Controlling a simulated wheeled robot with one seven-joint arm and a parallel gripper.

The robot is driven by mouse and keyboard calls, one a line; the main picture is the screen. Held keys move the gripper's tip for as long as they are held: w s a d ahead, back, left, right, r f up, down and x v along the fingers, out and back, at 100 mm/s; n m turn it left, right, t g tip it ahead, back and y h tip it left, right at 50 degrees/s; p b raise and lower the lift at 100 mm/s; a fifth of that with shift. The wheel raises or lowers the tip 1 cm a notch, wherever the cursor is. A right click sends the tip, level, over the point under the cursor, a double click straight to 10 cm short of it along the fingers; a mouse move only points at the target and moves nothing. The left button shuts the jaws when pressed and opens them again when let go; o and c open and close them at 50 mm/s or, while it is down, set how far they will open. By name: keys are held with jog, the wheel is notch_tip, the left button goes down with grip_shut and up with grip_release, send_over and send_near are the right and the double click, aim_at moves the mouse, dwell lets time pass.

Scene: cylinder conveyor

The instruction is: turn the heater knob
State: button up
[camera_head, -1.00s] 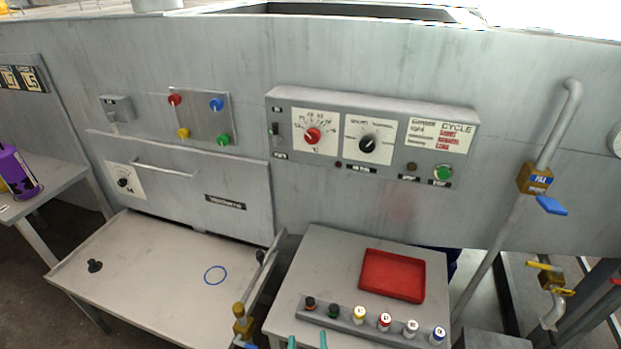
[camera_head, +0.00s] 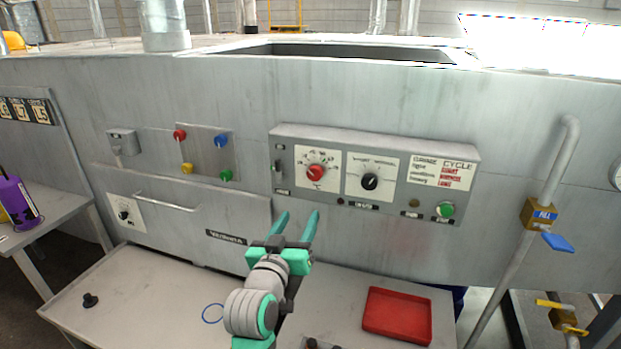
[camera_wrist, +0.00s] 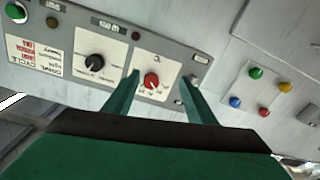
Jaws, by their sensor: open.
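A grey control panel is on the machine front. It carries a red knob (camera_head: 316,173) on a white temperature dial plate at its left and a black knob (camera_head: 370,182) on a second white plate. The red knob also shows in the wrist view (camera_wrist: 151,82), between the two fingers. A smaller black knob (camera_head: 124,215) sits on the drawer-like front at the left. Which knob is the heater's I cannot read for certain. My gripper (camera_head: 299,220) is open and empty, below and in front of the red knob, pointing at the panel and apart from it.
A green button (camera_head: 445,210) is at the panel's lower right. A plate with several coloured buttons (camera_head: 205,152) is left of the panel. A red tray (camera_head: 398,315) lies on the table below. A pipe with a blue-handled valve (camera_head: 541,215) stands at the right. The space before the panel is clear.

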jog(key=m, duration=0.1)
send_near(313, 174)
jog(key=shift+h, duration=0.3)
jog(key=x, duration=0.8)
jog(key=shift+w+f, duration=0.1)
jog(key=shift+w, duration=0.3)
jog(key=shift+c, duration=0.6)
jog(key=c, duration=0.9)
